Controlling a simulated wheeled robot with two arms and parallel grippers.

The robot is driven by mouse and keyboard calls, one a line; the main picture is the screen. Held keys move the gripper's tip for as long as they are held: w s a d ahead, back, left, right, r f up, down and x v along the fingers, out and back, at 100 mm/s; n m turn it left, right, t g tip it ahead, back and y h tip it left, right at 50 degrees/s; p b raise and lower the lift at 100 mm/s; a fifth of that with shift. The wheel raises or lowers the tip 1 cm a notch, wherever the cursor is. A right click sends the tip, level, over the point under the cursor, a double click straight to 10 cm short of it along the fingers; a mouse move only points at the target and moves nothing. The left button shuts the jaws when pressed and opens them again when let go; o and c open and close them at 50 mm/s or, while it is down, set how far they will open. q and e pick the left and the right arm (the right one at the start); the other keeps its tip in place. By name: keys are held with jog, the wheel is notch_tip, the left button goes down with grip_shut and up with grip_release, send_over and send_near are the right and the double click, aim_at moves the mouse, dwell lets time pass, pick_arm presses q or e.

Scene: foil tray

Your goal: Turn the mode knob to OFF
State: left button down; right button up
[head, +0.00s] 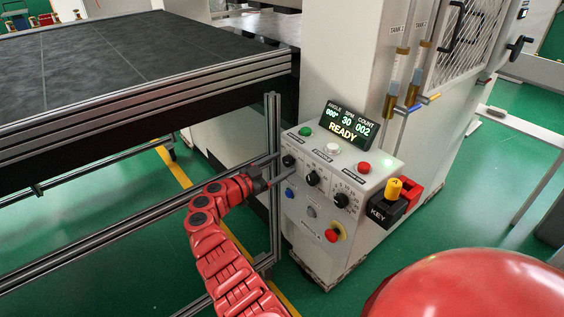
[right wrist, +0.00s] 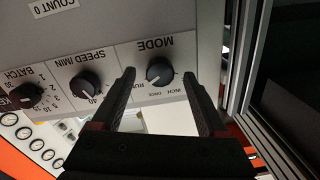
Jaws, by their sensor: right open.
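The mode knob (right wrist: 159,71) is a black round knob under the label MODE, which shows upside down in the right wrist view. Its pale mark points down-left in that view, toward the lettering RUN; I cannot read OFF. In the head view the knob (head: 289,160) is the upper left one on the grey control box (head: 325,215). My right gripper (right wrist: 158,75) is open, with one finger on each side of the knob and a visible gap on both sides. In the head view my right gripper (head: 286,163) reaches the box's left side. My left gripper is not in view.
The speed knob (head: 313,178) and batch knob (head: 341,200) sit right of the mode knob. Buttons lie around them, including a red stop button (head: 332,236). A lit display (head: 347,127) reads READY. A dark conveyor table (head: 130,50) with a metal frame stands close on the left.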

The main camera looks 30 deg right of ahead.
jog(key=shift+d, duration=0.5)
